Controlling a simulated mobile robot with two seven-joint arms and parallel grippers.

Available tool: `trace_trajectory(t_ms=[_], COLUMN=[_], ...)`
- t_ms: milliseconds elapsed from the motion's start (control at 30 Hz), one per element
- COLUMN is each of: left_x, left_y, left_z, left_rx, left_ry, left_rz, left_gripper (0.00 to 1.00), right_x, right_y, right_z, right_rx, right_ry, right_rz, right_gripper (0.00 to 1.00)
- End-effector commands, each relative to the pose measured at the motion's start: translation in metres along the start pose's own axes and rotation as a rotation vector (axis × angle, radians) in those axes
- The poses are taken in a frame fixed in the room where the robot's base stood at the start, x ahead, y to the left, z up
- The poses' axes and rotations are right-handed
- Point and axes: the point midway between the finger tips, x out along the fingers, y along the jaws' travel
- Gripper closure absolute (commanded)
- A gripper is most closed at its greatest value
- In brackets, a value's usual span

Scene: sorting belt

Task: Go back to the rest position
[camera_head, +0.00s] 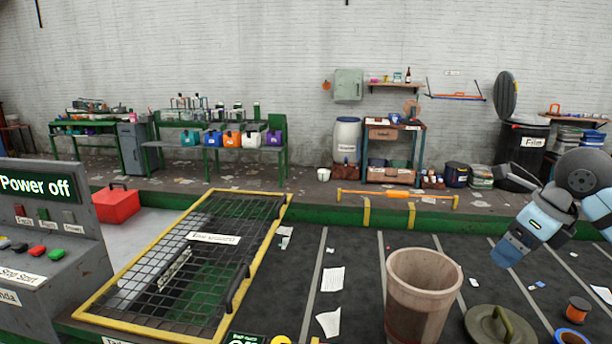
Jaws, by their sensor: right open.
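My right arm comes in from the right edge in the head view. My right gripper (507,252) is raised over the right part of the dark belt (355,262) and is open, with nothing seen in it. It is apart from the brown bin (419,290) to its left. My left gripper is not in view.
A round lid (497,326) with a green handle lies right of the bin. An orange spool (578,309) and paper scraps lie on the belt. A yellow-framed mesh cover (184,318) and a grey control panel (47,240) reading "Power off" stand at left.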

Motion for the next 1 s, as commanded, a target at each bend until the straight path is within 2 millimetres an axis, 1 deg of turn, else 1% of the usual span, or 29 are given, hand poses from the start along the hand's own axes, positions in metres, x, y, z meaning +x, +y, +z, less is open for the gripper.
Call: trace_trajectory(t_ms=[33,100,167,200,267,333,367,400,467,500,533,567,600,633,667,700,767,800,867,900,967,1000], left_x=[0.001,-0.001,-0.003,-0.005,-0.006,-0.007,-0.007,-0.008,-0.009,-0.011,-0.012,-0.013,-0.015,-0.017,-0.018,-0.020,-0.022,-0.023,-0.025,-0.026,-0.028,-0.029], left_y=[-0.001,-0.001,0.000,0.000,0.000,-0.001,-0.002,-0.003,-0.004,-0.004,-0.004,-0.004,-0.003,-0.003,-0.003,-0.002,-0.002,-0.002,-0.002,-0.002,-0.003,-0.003], left_z=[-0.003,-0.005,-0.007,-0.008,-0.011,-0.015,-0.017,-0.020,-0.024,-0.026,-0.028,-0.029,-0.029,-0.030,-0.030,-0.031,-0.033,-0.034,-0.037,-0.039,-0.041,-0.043], left_rx=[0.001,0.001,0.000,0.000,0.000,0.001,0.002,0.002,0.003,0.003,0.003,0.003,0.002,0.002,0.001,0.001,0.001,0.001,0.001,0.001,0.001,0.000], left_ry=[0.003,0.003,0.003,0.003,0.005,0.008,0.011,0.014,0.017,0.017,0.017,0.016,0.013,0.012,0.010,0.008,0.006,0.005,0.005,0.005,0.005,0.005], left_rz=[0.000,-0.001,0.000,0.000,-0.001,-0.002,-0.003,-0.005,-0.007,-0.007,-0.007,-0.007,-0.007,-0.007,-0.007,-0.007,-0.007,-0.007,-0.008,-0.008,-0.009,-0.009], left_gripper=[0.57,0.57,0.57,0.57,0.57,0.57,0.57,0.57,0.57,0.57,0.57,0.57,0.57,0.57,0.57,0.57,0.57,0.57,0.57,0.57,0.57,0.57], right_x=[0.004,0.027,0.042,0.052,0.065,0.078,0.083,0.089,0.096,0.100,0.102,0.104,0.107,0.110,0.114,0.120,0.134,0.146,0.169,0.186,0.216,0.236], right_y=[0.004,0.028,0.048,0.061,0.084,0.111,0.123,0.139,0.163,0.177,0.186,0.194,0.202,0.205,0.207,0.208,0.205,0.203,0.199,0.198,0.199,0.204], right_z=[0.001,0.006,0.009,0.011,0.015,0.018,0.019,0.020,0.022,0.023,0.024,0.025,0.025,0.025,0.024,0.021,0.014,0.006,-0.011,-0.025,-0.054,-0.075], right_rx=[-0.003,-0.015,-0.016,-0.011,0.005,0.042,0.065,0.105,0.190,0.268,0.336,0.413,0.528,0.621,0.722,0.866,1.103,1.273,1.542,1.729,2.020,2.215], right_ry=[-0.004,-0.045,-0.082,-0.109,-0.155,-0.213,-0.239,-0.278,-0.340,-0.386,-0.421,-0.456,-0.501,-0.534,-0.565,-0.601,-0.646,-0.669,-0.689,-0.692,-0.676,-0.651], right_rz=[0.020,0.147,0.250,0.324,0.443,0.591,0.660,0.756,0.910,1.017,1.096,1.174,1.272,1.338,1.398,1.468,1.551,1.588,1.617,1.615,1.581,1.538], right_gripper=[0.18,0.18,0.18,0.18,0.18,0.18,0.18,0.18,0.18,0.18,0.18,0.18,0.18,0.18,0.18,0.18,0.18,0.18,0.18,0.18,0.18,0.18])
